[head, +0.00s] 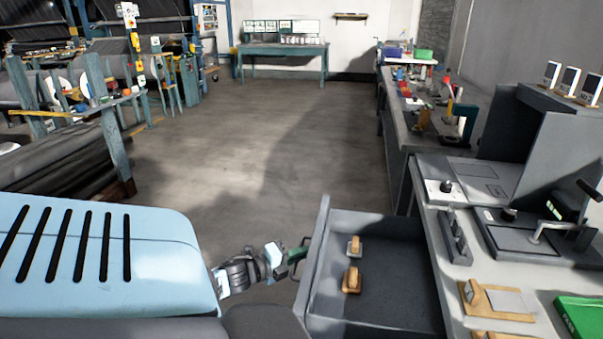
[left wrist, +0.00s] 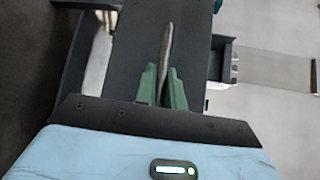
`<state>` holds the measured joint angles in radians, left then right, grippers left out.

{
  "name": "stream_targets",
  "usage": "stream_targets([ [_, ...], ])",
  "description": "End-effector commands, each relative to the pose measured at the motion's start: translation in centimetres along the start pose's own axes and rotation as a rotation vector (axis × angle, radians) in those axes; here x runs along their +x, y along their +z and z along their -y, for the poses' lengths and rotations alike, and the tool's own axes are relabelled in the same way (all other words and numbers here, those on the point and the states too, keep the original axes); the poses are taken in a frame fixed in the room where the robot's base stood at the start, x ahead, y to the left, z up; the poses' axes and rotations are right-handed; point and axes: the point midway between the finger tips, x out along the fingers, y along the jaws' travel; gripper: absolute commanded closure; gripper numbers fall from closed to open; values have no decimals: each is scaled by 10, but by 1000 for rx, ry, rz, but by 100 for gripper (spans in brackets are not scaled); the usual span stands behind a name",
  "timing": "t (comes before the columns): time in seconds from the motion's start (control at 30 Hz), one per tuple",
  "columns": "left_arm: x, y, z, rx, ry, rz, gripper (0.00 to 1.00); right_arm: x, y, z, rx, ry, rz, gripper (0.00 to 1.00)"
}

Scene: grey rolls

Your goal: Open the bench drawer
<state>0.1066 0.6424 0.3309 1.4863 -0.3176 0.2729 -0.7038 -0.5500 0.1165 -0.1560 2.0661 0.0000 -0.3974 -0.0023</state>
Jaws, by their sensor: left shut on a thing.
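The bench drawer (head: 385,265) is grey and stands pulled out from the bench at the lower middle of the head view, its inside open to sight. My left gripper (head: 299,252), with green fingers, is at the outer face of the drawer front and is shut on the drawer handle, which is mostly hidden in the head view. In the left wrist view the green fingers (left wrist: 162,88) close around a thin pale bar (left wrist: 167,45) in front of a dark grey panel. My right gripper is in neither view.
Two wooden-backed pieces (head: 352,279) lie in the drawer. The bench top (head: 455,260) holds a grey device (head: 525,235), a wooden board (head: 497,300) and a green tray (head: 580,318). Open floor (head: 260,150) lies beyond the drawer. Large rolls (head: 60,165) lie at left.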

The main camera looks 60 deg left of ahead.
Motion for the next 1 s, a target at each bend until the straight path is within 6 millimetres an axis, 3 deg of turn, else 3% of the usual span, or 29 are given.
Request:
stream_targets([
  [0.13,0,1,0,0,2,2,100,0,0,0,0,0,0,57],
  [0.17,0,1,0,0,2,2,85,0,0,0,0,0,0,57],
  [0.2,0,1,0,0,2,2,80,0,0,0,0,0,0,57],
  [0.57,-4,0,0,0,1,1,80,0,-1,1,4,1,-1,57],
  [1.0,-63,0,-1,-1,3,2,80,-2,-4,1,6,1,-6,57],
])
